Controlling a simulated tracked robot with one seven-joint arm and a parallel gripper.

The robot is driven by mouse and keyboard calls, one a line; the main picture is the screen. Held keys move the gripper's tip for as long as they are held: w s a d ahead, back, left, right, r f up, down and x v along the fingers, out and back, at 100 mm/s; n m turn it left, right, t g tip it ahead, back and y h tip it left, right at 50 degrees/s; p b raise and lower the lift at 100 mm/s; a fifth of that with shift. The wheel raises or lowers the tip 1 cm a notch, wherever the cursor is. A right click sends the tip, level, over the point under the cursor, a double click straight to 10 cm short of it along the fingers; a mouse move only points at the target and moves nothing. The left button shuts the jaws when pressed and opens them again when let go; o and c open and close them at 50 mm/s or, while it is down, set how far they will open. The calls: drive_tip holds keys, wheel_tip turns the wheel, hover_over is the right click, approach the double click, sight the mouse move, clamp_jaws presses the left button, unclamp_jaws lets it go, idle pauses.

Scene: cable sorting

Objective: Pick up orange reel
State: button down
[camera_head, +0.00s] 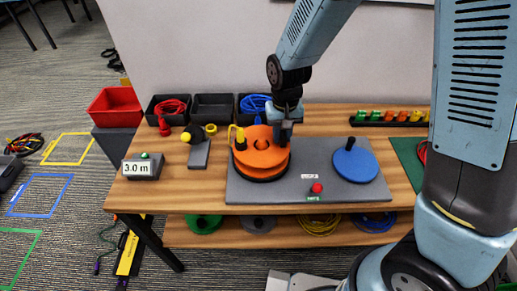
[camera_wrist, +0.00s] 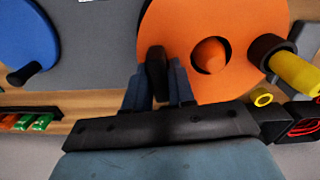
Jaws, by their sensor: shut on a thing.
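The orange reel (camera_head: 262,158) stands on a grey board (camera_head: 305,190) on the wooden table, with a dark rim under it. My gripper (camera_head: 284,132) reaches down from above to the reel's far right edge. In the wrist view, my gripper (camera_wrist: 157,88) is shut on a black upright handle at the edge of the orange reel (camera_wrist: 190,35). The handle's lower part is hidden. The reel appears to rest level on the board; I cannot tell whether there is a gap beneath it.
A blue reel (camera_head: 355,165) with a black handle lies to the right, near a red button (camera_head: 317,188). Black bins (camera_head: 212,107) and a rack of coloured connectors (camera_head: 390,117) line the back.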

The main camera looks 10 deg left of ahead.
idle(0.6)
wheel_tip(320, 180, up, 10)
idle(0.5)
idle(0.5)
drive_tip(key=shift+s, duration=0.1)
